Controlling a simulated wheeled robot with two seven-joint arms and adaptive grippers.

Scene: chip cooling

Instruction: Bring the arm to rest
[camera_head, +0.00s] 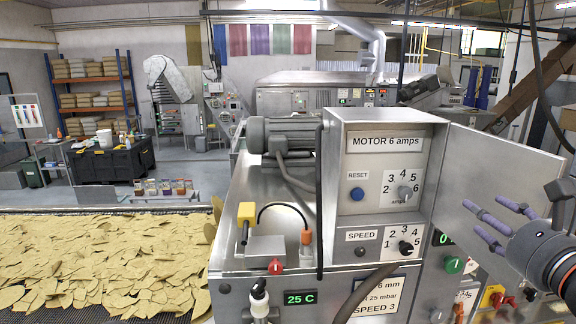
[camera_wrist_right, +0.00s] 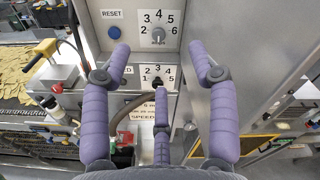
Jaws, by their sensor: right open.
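My right gripper (camera_head: 490,214) is at the right side in the head view, with its purple fingers pointing left toward the control box. In the right wrist view the fingers of the right gripper (camera_wrist_right: 160,68) are spread wide with nothing between them. The grey control box (camera_head: 385,137) stands beyond the fingertips. It carries a blue reset button (camera_head: 357,194), an amps knob (camera_head: 405,192) and a speed knob (camera_head: 405,247). In the right wrist view the amps knob (camera_wrist_right: 158,36) and speed knob (camera_wrist_right: 157,82) show beyond the open fingers, apart from them. My left gripper is out of view.
The box's open metal door (camera_head: 497,170) is close behind the right gripper. A green knob (camera_head: 454,264) is below it. A conveyor of chips (camera_head: 110,265) lies at left. A yellow-handled lever (camera_head: 246,214) and red knob (camera_head: 277,265) are on the machine.

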